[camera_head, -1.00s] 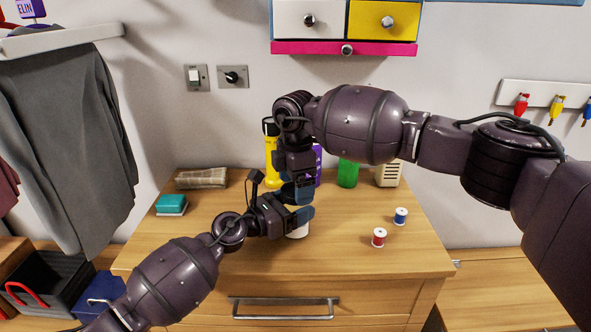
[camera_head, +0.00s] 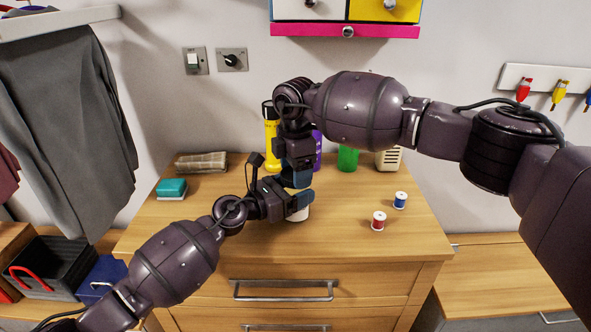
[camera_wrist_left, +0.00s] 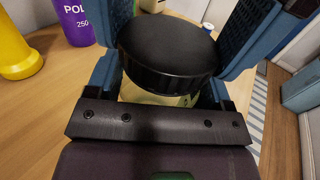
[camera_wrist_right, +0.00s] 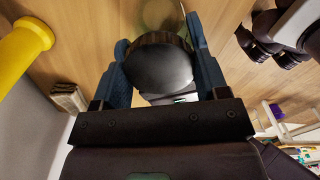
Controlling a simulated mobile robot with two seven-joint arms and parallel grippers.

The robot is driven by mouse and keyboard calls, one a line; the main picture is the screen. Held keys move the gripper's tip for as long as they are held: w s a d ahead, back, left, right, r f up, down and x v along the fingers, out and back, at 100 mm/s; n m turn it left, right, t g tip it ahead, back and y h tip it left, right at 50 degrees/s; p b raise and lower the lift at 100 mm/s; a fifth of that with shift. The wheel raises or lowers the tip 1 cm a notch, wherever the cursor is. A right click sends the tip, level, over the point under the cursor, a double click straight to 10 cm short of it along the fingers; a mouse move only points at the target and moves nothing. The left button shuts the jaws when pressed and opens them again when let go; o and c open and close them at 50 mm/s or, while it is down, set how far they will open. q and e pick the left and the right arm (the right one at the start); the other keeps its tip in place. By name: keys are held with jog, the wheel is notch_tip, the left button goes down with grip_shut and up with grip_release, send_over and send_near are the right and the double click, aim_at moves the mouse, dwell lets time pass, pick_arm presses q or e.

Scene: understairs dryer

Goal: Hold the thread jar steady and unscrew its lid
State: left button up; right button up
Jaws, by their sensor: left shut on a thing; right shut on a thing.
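The thread jar (camera_head: 299,215) stands upright on the wooden dresser top, mostly hidden by my grippers in the head view. Its pale body (camera_wrist_left: 133,93) shows under a round black lid (camera_wrist_left: 168,48) in the left wrist view. My left gripper (camera_head: 297,204) is shut on the jar's body from the left. My right gripper (camera_head: 298,177) is above it, pointing down, shut on the lid. The lid (camera_wrist_right: 160,68) sits between its blue fingers in the right wrist view. The lid is on the jar; I cannot tell how loose it is.
A red spool (camera_head: 379,221) and a blue spool (camera_head: 400,200) stand to the right. Behind are a yellow torch (camera_head: 271,150), a purple bottle (camera_head: 317,150), a green cup (camera_head: 348,158) and a cream box (camera_head: 388,160). A teal brush (camera_head: 172,188) lies left. The front is clear.

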jog(key=n, duration=1.4)
jog(key=shift+r, duration=0.1)
jog(key=n, duration=2)
jog(key=shift+n, duration=0.3)
jog(key=n, duration=1.3)
jog(key=shift+n, duration=0.4)
jog(key=n, duration=0.5)
jog(key=shift+n, duration=0.3)
jog(key=shift+r, duration=1.2)
